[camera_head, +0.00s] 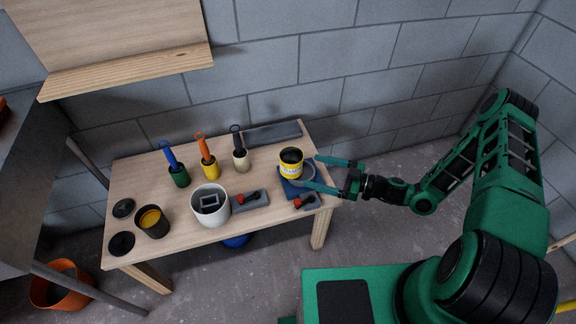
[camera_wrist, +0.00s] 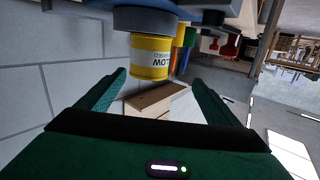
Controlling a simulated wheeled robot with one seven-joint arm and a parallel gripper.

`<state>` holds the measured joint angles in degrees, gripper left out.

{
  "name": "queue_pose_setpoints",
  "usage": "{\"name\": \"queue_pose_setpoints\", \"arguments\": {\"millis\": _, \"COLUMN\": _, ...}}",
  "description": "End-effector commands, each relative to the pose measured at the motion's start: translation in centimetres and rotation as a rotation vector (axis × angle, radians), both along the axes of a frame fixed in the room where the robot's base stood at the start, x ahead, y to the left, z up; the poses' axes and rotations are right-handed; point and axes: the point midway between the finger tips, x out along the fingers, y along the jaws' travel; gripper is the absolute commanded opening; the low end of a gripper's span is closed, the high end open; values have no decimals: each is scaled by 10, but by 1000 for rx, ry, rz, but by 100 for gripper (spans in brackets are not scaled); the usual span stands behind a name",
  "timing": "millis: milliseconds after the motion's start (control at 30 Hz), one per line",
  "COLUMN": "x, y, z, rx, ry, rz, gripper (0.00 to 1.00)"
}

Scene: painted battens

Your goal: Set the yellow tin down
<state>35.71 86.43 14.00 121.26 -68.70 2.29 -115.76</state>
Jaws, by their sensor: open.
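The yellow tin (camera_head: 291,170) stands upright at the right end of the wooden table, on or over a blue pad (camera_head: 290,189). It has a dark top, and a grey curved piece (camera_head: 307,175) shows beside its base. In the wrist view, which is upside down, the tin (camera_wrist: 150,58) meets a grey round piece (camera_wrist: 145,20) at its base. My gripper (camera_head: 312,172) is open and empty, just right of the tin. Its fingertips, also in the wrist view (camera_wrist: 160,82), point towards the tin with a gap visible.
A red-handled tool (camera_head: 306,201) lies close in front of the pad. Left of it are a white pot (camera_head: 210,208), an open tin of yellow-orange paint (camera_head: 152,222) and three brushes in green, yellow (camera_head: 210,168) and cream tins. A grey slab (camera_head: 273,134) lies behind.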

Motion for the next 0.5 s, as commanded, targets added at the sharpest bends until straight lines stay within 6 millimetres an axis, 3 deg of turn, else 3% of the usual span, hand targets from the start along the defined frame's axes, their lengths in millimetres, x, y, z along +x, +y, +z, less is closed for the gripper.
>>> {"name": "queue_pose_setpoints", "arguments": {"millis": 333, "x": 12, "y": 3, "z": -8, "rx": 53, "ry": -64, "rz": -108, "gripper": 86}}
{"name": "queue_pose_setpoints", "arguments": {"millis": 500, "x": 20, "y": 20, "z": -8, "rx": 53, "ry": -65, "rz": -105, "gripper": 86}}
